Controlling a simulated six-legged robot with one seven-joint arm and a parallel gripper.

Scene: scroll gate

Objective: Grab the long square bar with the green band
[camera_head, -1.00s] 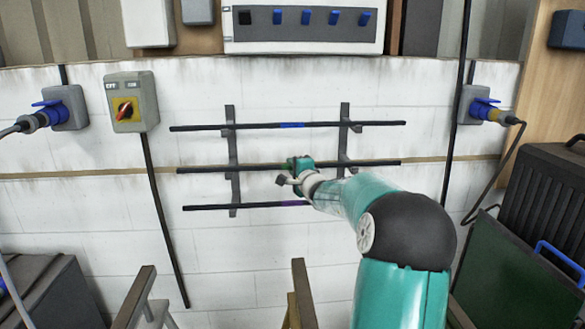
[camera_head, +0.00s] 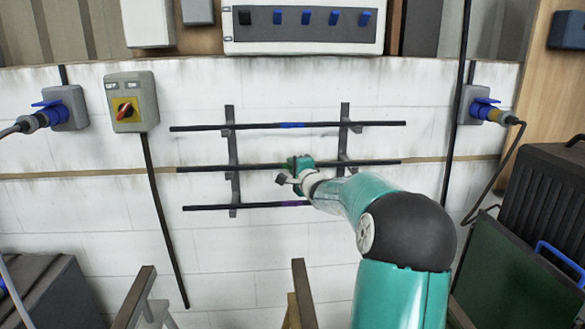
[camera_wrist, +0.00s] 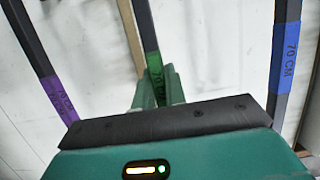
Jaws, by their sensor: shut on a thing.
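The long dark square bar with the green band (camera_wrist: 153,66) runs down the middle of the wrist view, between my gripper's fingers. In the head view this bar (camera_head: 210,169) is the middle of three horizontal bars on the wall rack. My gripper (camera_head: 301,163) is shut on it near its green band, which my gripper mostly hides in the head view. The gripper's green fingers (camera_wrist: 158,95) also show in the wrist view. The bar still lies level at the rack's uprights; I cannot tell whether it touches its hooks.
A bar with a blue band (camera_head: 290,125) is above, and a bar with a purple band (camera_head: 292,204) is below, partly behind my arm. The rack has two dark uprights (camera_head: 231,145). A switch box (camera_head: 131,102) hangs to the left.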

